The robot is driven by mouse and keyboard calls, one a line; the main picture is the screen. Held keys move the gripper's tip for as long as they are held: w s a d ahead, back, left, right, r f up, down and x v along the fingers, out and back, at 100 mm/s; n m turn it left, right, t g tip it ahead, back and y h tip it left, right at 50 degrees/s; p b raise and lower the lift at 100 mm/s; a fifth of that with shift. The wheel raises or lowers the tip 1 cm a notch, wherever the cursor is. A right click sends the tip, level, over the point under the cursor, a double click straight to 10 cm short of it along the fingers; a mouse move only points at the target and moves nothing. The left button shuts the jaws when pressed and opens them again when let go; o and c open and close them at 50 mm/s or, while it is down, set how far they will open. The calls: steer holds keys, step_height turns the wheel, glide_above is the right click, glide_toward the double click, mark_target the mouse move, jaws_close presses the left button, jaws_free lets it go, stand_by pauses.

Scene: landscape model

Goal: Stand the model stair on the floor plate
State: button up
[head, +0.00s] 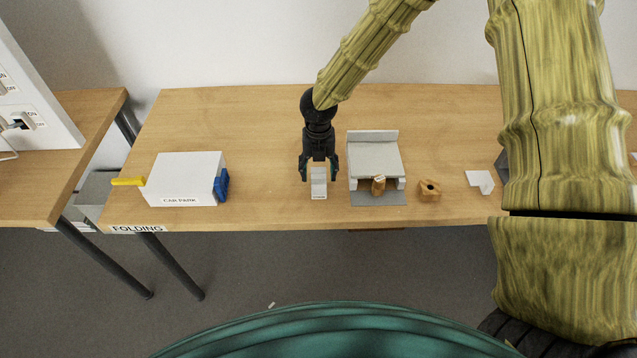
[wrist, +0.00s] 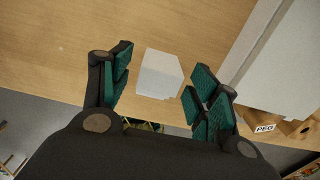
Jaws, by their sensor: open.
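A small white block (head: 319,187), apparently the model stair, sits on the table with a label on its front face. My gripper (head: 319,176) is open and points down over it. In the wrist view the block (wrist: 158,75) lies between the two green-padded fingers (wrist: 158,88), with a gap on both sides. To its right is a grey model with a raised deck (head: 374,157) and a back wall. A darker grey plate (head: 366,199), likely the floor plate, shows at its front and under the deck.
A wooden peg (head: 378,186) stands on the grey plate, close to the deck. A wooden block with a hole (head: 429,190) and a flat white stepped piece (head: 480,181) lie further right. A white CAR PARK box (head: 185,180) stands left. The table between box and gripper is clear.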

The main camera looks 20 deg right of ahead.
mark_target(319, 170)
steer(key=shift+c, duration=0.2)
steer(key=c, duration=1.1)
steer(key=shift+o, duration=0.2)
steer(key=shift+r+p, duration=0.85)
steer(key=shift+p, duration=0.1)
steer(key=shift+r+p, duration=1.7)
steer(key=shift+p, duration=0.15)
